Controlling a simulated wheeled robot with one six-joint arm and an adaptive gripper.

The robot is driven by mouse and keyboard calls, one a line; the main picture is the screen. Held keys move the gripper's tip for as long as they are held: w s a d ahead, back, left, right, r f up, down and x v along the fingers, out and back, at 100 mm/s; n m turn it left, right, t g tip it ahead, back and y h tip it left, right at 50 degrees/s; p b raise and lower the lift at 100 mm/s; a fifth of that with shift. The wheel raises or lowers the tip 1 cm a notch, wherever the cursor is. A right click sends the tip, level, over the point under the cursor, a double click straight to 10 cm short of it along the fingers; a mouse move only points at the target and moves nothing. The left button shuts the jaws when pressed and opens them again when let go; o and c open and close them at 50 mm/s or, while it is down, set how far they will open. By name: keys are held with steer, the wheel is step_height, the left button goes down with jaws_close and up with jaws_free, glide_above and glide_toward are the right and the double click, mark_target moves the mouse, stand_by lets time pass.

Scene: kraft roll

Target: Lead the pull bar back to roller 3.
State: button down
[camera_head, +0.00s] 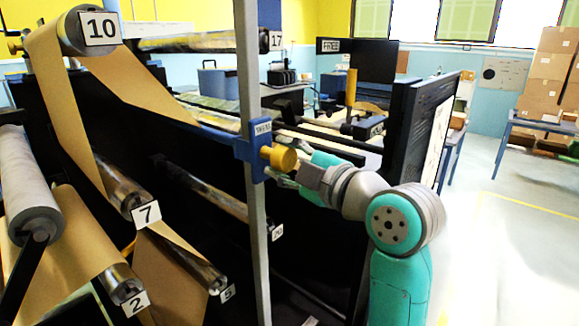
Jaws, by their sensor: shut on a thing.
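A yellow knob (284,158) sticks out of a blue block (252,150) on an upright grey post (251,200). My gripper (288,172) reaches in from the right and is shut at the knob; its fingertips are partly hidden. I cannot tell which part is the pull bar; its body is not clearly visible. The brown kraft web (65,110) passes over roller 10 (88,30), and one stretch runs down to the right toward the blue block. No label with a 3 shows.
Roller 7 (122,190), roller 2 (120,283), roller 5 (195,262) and roller 17 (200,40) stick out of the dark frame. A dark upright panel (412,130) is behind my arm. Open floor (510,240) lies at right.

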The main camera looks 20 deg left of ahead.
stand_by(0.4)
steer(key=s+a+r, duration=0.2)
steer(key=s+r, duration=0.5)
steer(key=r, duration=0.6)
steer(key=s+a+r, duration=0.3)
steer(key=s+r, duration=0.4)
steer(key=r, duration=0.5)
steer(key=shift+s+a+r, duration=0.15)
steer(key=shift+s+r, duration=0.1)
steer(key=shift+r, duration=0.1)
steer(key=shift+s+a+r, duration=0.25)
steer(key=shift+s+a, duration=0.05)
steer(key=shift+s, duration=0.5)
steer(key=shift+s+a+r, duration=0.25)
steer(key=shift+s, duration=0.55)
steer(key=shift+s+a+r, duration=0.25)
steer(key=shift+s+a, duration=0.05)
steer(key=shift+s, duration=0.5)
steer(key=shift+s+a+f, duration=0.25)
steer(key=shift+s+f, duration=0.25)
steer(key=shift+s, duration=0.2)
steer(key=shift+s+a+f, duration=0.3)
steer(key=shift+s+f, duration=0.15)
steer(key=shift+s, duration=0.25)
steer(key=shift+s+a+f, duration=0.25)
steer(key=shift+s+f, duration=0.25)
steer(key=shift+s, duration=0.2)
steer(key=shift+f, duration=0.1)
